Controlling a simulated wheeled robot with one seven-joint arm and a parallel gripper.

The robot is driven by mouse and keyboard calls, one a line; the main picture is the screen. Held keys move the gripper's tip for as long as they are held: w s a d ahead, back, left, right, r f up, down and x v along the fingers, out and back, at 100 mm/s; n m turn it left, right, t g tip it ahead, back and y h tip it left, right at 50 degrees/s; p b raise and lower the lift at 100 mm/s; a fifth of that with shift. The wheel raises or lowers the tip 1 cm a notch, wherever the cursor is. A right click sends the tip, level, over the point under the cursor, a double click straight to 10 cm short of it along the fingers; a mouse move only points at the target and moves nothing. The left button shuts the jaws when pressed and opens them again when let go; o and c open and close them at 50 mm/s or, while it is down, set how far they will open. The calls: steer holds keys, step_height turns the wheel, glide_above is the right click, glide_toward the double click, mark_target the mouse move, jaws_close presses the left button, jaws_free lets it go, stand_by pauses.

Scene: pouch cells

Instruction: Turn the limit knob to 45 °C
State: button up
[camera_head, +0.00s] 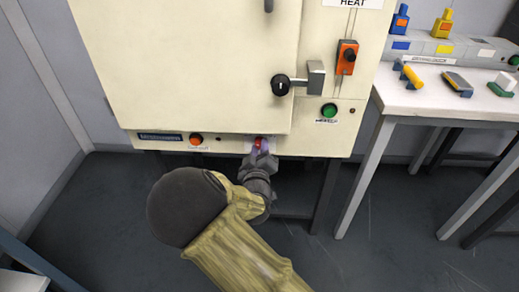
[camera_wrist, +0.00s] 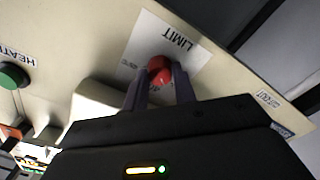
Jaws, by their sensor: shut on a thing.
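The limit knob (camera_wrist: 159,69) is red and sits on a white plate marked LIMIT (camera_wrist: 176,38) in the wrist view. In the head view the knob (camera_head: 259,143) is low on the front of the cream cabinet (camera_head: 200,70). My gripper (camera_wrist: 160,88) is shut on the knob, with one purple-grey finger on each side of it. In the head view my gripper (camera_head: 260,147) reaches up to the knob from below. The fingers hide part of the plate. The small scale marks are too small to read, so the knob's setting cannot be told.
The cabinet front also bears a green button (camera_head: 329,110), an orange button (camera_head: 196,140), a black-knobbed door handle (camera_head: 281,85) and an orange switch (camera_head: 347,57). A white table (camera_head: 420,100) with several tools stands at the right. The floor before the cabinet is clear.

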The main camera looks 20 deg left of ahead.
steer(key=shift+f+m+b, duration=0.15)
steer(key=shift+m+b, duration=6.35)
steer(key=shift+m, duration=4.7)
steer(key=o, duration=1)
steer(key=shift+s, duration=0.1)
